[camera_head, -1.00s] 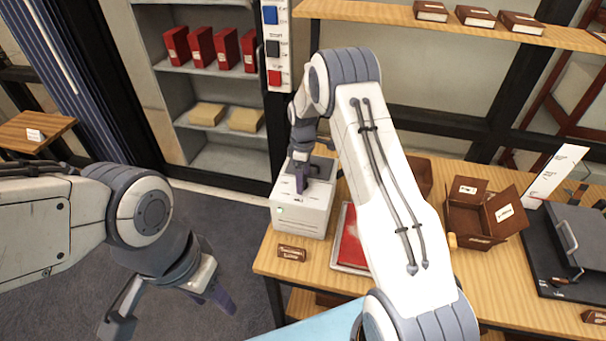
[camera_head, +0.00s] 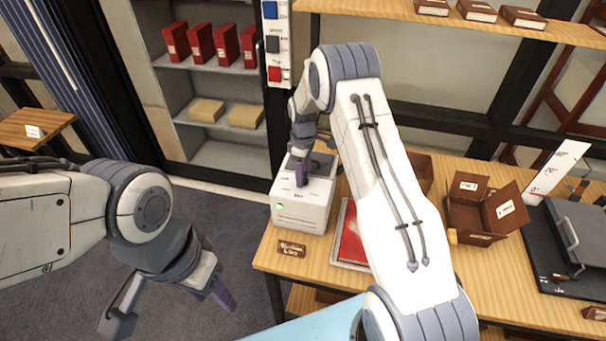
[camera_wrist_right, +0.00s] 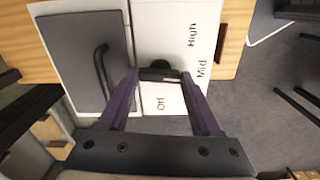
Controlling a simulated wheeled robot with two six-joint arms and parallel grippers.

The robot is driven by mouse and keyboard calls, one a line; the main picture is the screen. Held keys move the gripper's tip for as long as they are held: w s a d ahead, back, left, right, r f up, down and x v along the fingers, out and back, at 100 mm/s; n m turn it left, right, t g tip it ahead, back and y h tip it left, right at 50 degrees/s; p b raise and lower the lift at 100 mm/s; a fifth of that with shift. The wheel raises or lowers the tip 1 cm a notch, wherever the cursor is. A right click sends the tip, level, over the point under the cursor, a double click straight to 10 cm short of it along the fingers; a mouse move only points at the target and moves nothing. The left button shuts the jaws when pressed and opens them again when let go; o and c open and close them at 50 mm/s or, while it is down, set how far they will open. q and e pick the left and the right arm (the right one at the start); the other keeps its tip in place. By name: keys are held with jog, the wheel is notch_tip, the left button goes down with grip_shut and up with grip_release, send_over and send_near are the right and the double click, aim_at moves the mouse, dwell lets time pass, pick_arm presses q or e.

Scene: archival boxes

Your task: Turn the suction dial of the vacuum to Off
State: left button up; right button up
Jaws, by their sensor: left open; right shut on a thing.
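The vacuum is a white box (camera_head: 303,213) on the left end of the wooden table. In the right wrist view its white top (camera_wrist_right: 170,20) carries the labels High, Mid and Off. The dark suction dial (camera_wrist_right: 160,74) sits between the fingertips of my right gripper (camera_wrist_right: 161,75), which is shut on it. The fingers hide part of the dial, and I cannot tell which label it points to. In the head view my right gripper (camera_head: 302,176) reaches down onto the vacuum's top. My left gripper (camera_head: 170,309) is open and empty over the floor, left of the table.
A dark panel with a handle (camera_wrist_right: 88,60) lies beside the dial. A brown label block (camera_head: 291,249) stands before the vacuum. A red book (camera_head: 352,240) lies to its right, partly behind my arm. Open brown boxes (camera_head: 478,217) and a dark press (camera_head: 575,240) stand further right.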

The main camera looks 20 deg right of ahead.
jog(key=m+b, duration=0.1)
jog(key=m, duration=0.2)
jog(key=m+b, duration=0.2)
jog(key=m, duration=0.7)
jog(key=shift+b, duration=0.4)
jog(key=m, duration=0.4)
jog(key=shift+w+r, duration=0.1)
jog(key=shift+m+b, duration=0.3)
jog(key=shift+m, duration=0.1)
jog(key=o, duration=1.4)
notch_tip(320, 180, up, 10)
jog(key=shift+r+b, duration=0.25)
jog(key=shift+b, duration=1)
